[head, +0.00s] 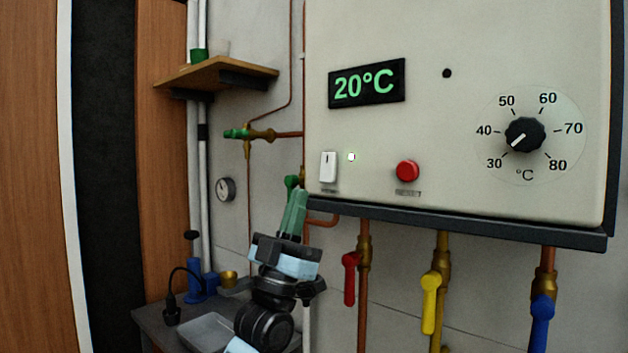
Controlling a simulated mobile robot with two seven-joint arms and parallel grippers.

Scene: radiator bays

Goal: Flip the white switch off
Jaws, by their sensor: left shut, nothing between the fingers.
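The white switch (328,167) is a small upright rocker at the lower left of the pale boiler panel (450,120). A small light (351,157) glows just right of it. My left gripper (297,200) points up, with its greenish fingers shut and empty. In the picture its fingertips are below and left of the switch, apart from it. My right gripper is not in view.
A red button (407,171), a round dial (525,134) and a display (366,83) reading 20°C share the panel. Red (350,273), yellow (430,302) and blue (542,318) valve handles hang below. A wooden shelf (217,75) and a grey bench (158,325) are at left.

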